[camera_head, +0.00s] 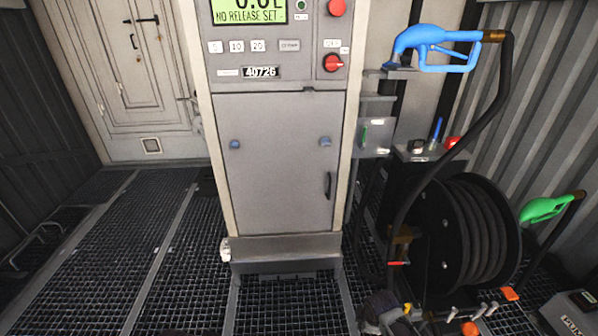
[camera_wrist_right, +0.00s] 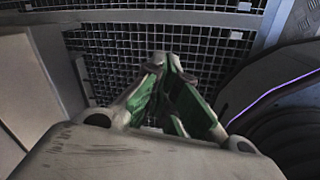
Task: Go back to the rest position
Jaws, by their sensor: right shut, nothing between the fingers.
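My right gripper (camera_wrist_right: 170,62) shows in the right wrist view, with green pads on the inner faces of its fingers. The fingers come together at the tips and hold nothing. Beyond them is dark floor grating (camera_wrist_right: 115,70). In the head view, a small grey shape at the bottom edge, right of the pump cabinet, may be part of this gripper, but it is too cut off to be sure. My left gripper does not show in either view.
The pump cabinet (camera_head: 275,160) stands in the middle. A blue nozzle (camera_head: 432,47) sits in its holder at upper right, its black hose (camera_head: 440,165) hanging down. A hose reel (camera_head: 468,240) and green nozzle (camera_head: 545,208) are at right. Floor grating (camera_head: 190,250) at left is largely clear.

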